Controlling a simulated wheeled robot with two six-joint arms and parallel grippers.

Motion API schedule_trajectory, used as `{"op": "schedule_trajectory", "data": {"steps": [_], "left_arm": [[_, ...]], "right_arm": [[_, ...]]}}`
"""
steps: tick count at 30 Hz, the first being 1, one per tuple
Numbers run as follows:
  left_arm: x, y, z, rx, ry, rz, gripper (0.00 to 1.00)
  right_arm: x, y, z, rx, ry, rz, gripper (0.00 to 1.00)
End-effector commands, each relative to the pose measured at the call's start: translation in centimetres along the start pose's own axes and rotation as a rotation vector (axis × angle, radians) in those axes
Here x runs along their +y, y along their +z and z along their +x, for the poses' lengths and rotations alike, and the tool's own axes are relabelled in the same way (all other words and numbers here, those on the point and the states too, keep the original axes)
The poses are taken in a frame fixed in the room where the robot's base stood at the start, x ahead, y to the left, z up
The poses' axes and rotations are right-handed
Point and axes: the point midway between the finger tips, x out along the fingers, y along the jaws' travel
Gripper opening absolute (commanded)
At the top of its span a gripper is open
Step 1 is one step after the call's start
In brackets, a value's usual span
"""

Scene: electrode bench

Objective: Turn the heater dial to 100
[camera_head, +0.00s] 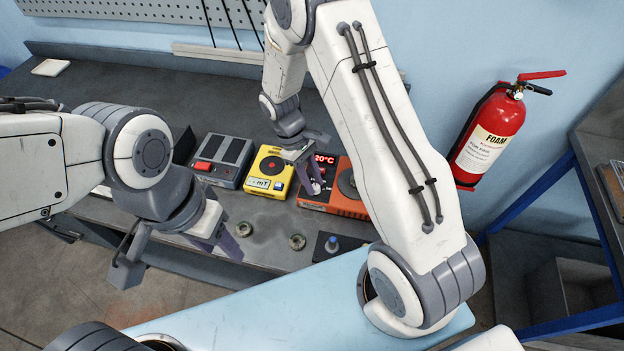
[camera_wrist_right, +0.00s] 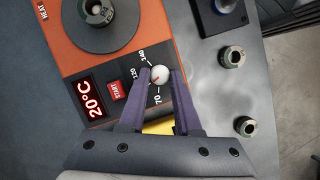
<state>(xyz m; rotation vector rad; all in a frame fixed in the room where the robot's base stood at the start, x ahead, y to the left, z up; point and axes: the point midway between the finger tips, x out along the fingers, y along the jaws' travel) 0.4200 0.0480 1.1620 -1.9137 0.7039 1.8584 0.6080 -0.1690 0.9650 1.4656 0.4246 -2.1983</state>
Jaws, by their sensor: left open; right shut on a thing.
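The orange heater (camera_head: 335,207) stands on the bench, with a red-lit display (camera_wrist_right: 90,98) reading 20°C, a red START button (camera_wrist_right: 117,91) and a round dark plate (camera_wrist_right: 103,14). Its dial (camera_wrist_right: 160,77) is a small white knob with a red mark, with printed numbers 70, 120 and 140 around it. Exactly which number the mark points to is hard to tell. My right gripper (camera_wrist_right: 161,74) is shut on the dial, one purple finger on each side; it also shows over the heater in the head view (camera_head: 312,184). My left gripper (camera_head: 178,257) is open and empty, apart from the heater.
A yellow device (camera_head: 270,173) and a grey device (camera_head: 222,162) stand left of the heater. Two small rings (camera_head: 243,229) (camera_head: 297,241) and a dark pad with a blue knob (camera_head: 333,244) lie in front. A fire extinguisher (camera_head: 490,135) hangs on the wall.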

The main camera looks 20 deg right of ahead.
Motion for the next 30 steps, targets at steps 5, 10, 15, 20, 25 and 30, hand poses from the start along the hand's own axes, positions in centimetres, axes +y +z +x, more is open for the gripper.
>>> {"op": "schedule_trajectory", "data": {"steps": [5,10,15,20,25,30], "left_arm": [[0.0,0.0,0.0,0.0,0.0,0.0,0.5],[0.0,0.0,0.0,0.0,0.0,0.0,0.5],[0.0,0.0,0.0,0.0,0.0,0.0,0.5],[0.0,0.0,0.0,0.0,0.0,0.0,0.5],[0.0,0.0,0.5,0.0,0.0,0.0,0.5],[-0.1,0.1,1.3,0.0,0.0,0.001,0.5]], "right_arm": [[0.1,-0.2,-0.2,0.007,0.004,0.0,0.0],[0.1,-0.2,-0.2,0.008,0.004,0.0,0.58],[0.1,-0.1,-0.1,0.005,0.003,0.0,0.61],[0.1,-0.1,-0.1,0.004,0.002,0.0,0.61],[0.1,-0.2,-1.7,0.008,0.004,0.001,0.61],[0.1,-0.3,-5.0,0.011,0.006,-0.001,0.61]]}}
